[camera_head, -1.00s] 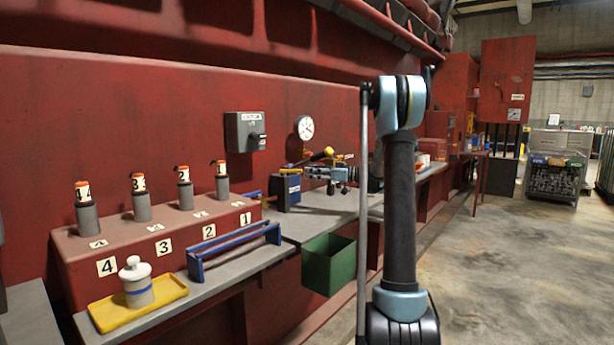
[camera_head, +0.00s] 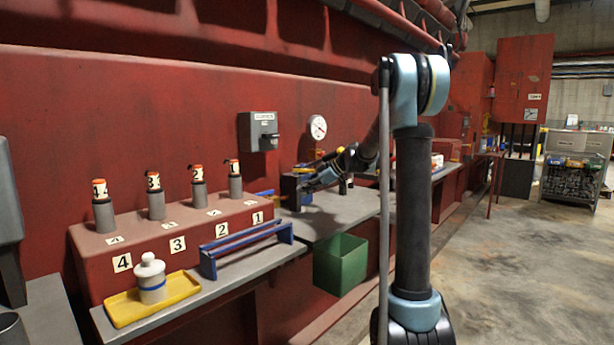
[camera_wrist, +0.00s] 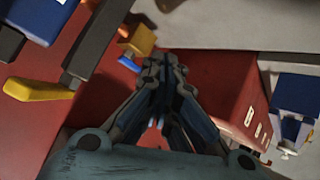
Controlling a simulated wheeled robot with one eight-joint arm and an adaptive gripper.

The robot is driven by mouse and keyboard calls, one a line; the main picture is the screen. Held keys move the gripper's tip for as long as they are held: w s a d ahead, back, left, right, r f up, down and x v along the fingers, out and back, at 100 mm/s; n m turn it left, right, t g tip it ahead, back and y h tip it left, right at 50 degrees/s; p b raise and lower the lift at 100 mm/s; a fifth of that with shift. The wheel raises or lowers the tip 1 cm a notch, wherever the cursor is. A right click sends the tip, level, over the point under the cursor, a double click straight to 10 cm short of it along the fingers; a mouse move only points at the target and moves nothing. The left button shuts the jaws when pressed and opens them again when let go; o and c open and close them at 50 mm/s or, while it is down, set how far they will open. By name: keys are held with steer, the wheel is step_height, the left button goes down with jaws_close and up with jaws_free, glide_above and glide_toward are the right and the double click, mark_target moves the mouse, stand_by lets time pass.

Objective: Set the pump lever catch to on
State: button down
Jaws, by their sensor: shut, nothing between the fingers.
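The blue pump body (camera_head: 291,192) stands on the grey bench against the red wall. A yellow-ended lever (camera_head: 331,154) shows above it, partly behind my arm. My gripper (camera_head: 307,187) is just at the right side of the pump body, pointing left and down; I cannot tell whether it touches. In the wrist view my gripper (camera_wrist: 163,66) is shut and empty. A yellow handle (camera_wrist: 38,90) and a dark bar (camera_wrist: 88,48) lie left of the fingers, apart from them. The catch is not clearly distinguishable, so its setting cannot be told.
A red block (camera_head: 90,240) with several numbered posts is to the left. A blue rack (camera_head: 245,245) and a white jar (camera_head: 151,280) on a yellow tray (camera_head: 125,311) stand before it. A green bin (camera_head: 340,265) hangs at the bench front. A grey switch box (camera_head: 258,131) and gauge (camera_head: 318,127) are above.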

steer(key=s+a+n+h, duration=0.2)
steer(key=n+h, duration=0.1)
steer(key=n+t+h, duration=0.6)
steer(key=n+h, duration=0.3)
steer(key=n, duration=0.3)
glide_toward(304, 171)
steer(key=s, duration=0.8)
steer(key=w+d+f, duration=0.2)
steer(key=w+f, duration=0.4)
steer(key=w, duration=0.5)
steer(key=shift+d+f, duration=0.25)
steer(key=shift+a+n, duration=0.15)
steer(key=shift+n, duration=0.15)
